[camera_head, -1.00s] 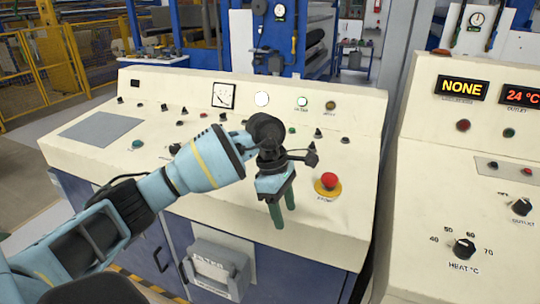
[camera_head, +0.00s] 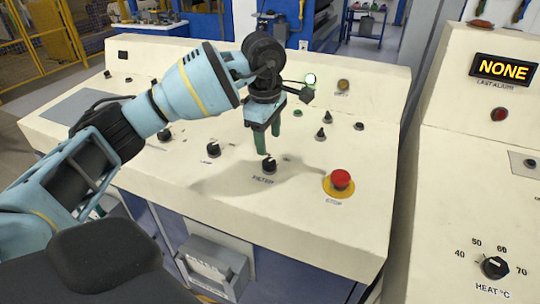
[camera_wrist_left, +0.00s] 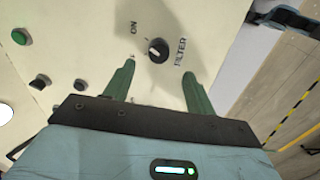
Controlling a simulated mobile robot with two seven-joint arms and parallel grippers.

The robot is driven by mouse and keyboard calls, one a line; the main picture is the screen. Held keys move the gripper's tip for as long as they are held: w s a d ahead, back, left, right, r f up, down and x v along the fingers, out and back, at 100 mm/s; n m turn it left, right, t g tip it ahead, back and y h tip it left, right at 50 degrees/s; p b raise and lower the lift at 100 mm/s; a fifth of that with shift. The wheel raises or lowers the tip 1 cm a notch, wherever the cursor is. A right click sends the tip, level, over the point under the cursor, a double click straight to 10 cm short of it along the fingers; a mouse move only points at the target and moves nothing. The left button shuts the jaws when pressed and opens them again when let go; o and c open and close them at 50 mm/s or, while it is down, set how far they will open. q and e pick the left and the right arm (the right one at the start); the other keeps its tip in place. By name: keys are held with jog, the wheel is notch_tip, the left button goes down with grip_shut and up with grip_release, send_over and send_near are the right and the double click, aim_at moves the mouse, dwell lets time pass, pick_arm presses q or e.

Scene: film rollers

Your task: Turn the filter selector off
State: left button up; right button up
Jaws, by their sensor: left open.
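The filter selector (camera_head: 269,165) is a black knob on the cream sloping panel, with "FILTER" printed below it. In the left wrist view the selector (camera_wrist_left: 157,50) shows between and beyond the fingertips, with "ON" and "FILTER" printed on either side. The pointer's exact setting is hard to read. My left gripper (camera_head: 268,142) points down just above the selector, its green fingers apart. In the left wrist view the left gripper (camera_wrist_left: 158,75) is open and empty, and its fingers appear apart from the knob. My right gripper is not in view.
A red stop button (camera_head: 341,179) on a yellow base sits right of the selector. A lamp knob (camera_head: 214,149) is to its left. Several small toggles stand behind. A second console (camera_head: 450,190) with a heat dial (camera_head: 494,267) is at the right.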

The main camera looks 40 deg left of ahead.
aim_at(270, 161)
pick_arm(q)
jog(key=f, duration=0.6)
jog(key=shift+w+a+f, duration=0.1)
jog(key=shift+w+f, duration=0.25)
jog(key=shift+f, duration=0.35)
jog(key=shift+c, duration=0.2)
jog(key=c, duration=0.9)
